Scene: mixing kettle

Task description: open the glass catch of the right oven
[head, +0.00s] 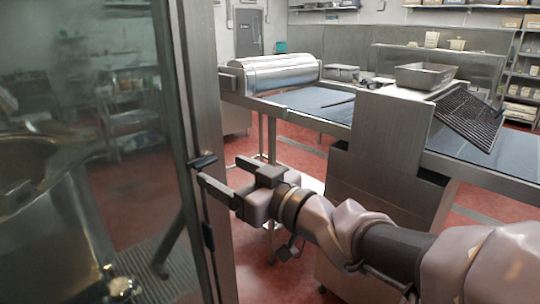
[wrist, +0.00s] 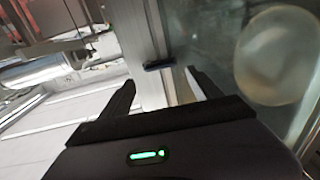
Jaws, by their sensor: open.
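A tall glass panel (head: 120,190) in a steel frame (head: 192,110) fills the left of the head view. A small dark catch (head: 203,160) sits on the frame's edge and shows in the wrist view (wrist: 159,65). A second dark fitting (head: 208,237) is lower on the same edge. My gripper (head: 218,170) is open and empty, its fingers pointing at the frame. In the wrist view (wrist: 157,86) the upper catch lies ahead, between the lines of the two fingers. I cannot tell whether a finger touches it. No separate oven body is clearly visible.
A large metal kettle (head: 45,200) shows through the glass. A long steel counter (head: 390,130) with a shiny roller drum (head: 275,72), a metal pan (head: 425,75) and a wire rack (head: 468,115) stands right of the panel. Red floor (head: 255,275) is open between panel and counter.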

